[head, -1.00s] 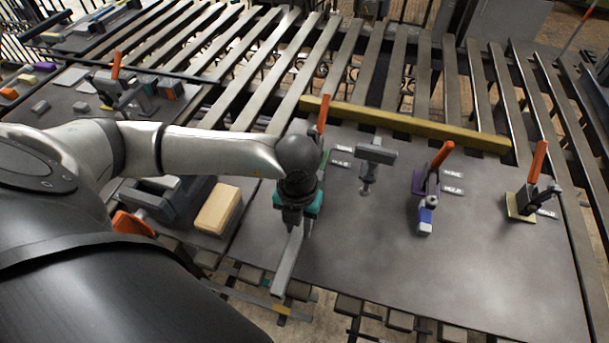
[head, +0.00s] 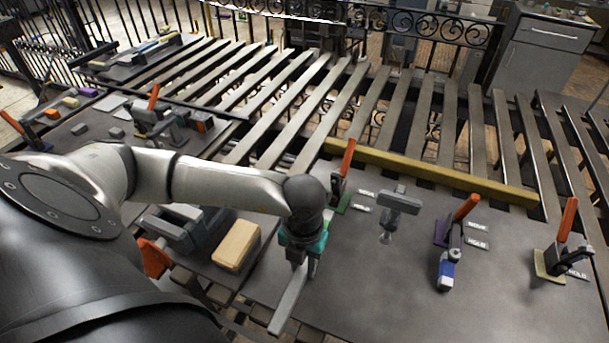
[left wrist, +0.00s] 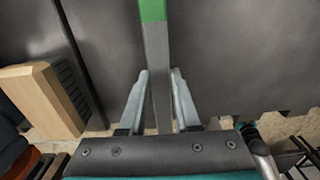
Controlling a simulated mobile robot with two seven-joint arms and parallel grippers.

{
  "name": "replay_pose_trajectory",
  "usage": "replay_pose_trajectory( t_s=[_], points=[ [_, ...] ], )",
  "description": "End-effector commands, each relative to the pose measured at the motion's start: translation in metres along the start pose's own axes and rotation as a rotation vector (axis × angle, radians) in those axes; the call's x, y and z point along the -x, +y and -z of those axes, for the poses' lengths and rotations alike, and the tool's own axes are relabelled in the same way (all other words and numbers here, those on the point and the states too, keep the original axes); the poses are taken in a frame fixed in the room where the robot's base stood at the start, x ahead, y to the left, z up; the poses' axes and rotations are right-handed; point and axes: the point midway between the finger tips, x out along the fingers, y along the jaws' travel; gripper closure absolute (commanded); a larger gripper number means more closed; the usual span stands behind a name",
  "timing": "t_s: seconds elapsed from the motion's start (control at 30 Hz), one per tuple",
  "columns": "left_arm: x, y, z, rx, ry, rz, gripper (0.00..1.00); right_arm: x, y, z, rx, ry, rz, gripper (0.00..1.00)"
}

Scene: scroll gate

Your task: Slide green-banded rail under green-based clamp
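The green-based clamp (head: 342,202) stands upright on the dark table, its orange handle raised, just right of and behind my left wrist in the head view. My left gripper (head: 298,272) points down at the table's front left, with one finger on each side of the grey rail (head: 288,306). The left wrist view shows the fingertips (left wrist: 160,75) close against the rail (left wrist: 157,60), shut on it. The rail's green band (left wrist: 153,10) lies ahead of the fingers at the top of that view.
A T-shaped grey post (head: 398,202), a purple-based clamp (head: 443,233) and a yellow-based clamp (head: 545,265) stand to the right. A long yellow bar (head: 430,176) lies along the back. A tan block (head: 237,245) sits left of my gripper. The table's front middle is bare.

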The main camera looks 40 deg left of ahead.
Motion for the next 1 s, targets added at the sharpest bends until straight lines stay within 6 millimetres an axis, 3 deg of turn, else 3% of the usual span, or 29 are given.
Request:
replay_pose_trajectory(
  t_s=[0.03, 0.3, 0.63, 0.77, 1.0],
  points=[
    [0.0, 0.0, 0.0, 0.0, 0.0, 0.0, 0.64, 0.0, 0.0, 0.0, 0.0, 0.0, 0.0, 0.47],
    [0.0, 0.0, 0.0, 0.0, -0.001, 0.0, 0.34, 0.0, 0.0, 0.0, 0.0, 0.0, 0.0, 0.47],
    [0.005, -0.001, -0.001, 0.0, -0.002, 0.002, 0.34, 0.001, 0.0, 0.0, 0.0, 0.0, 0.0, 0.47],
    [0.023, -0.001, -0.001, -0.002, -0.004, 0.003, 0.34, 0.003, 0.0, 0.0, 0.0, 0.0, 0.0, 0.47],
    [0.08, 0.0, -0.001, -0.002, -0.006, 0.001, 0.34, 0.009, 0.0, 0.001, 0.0, 0.0, 0.0, 0.47]
  ],
)
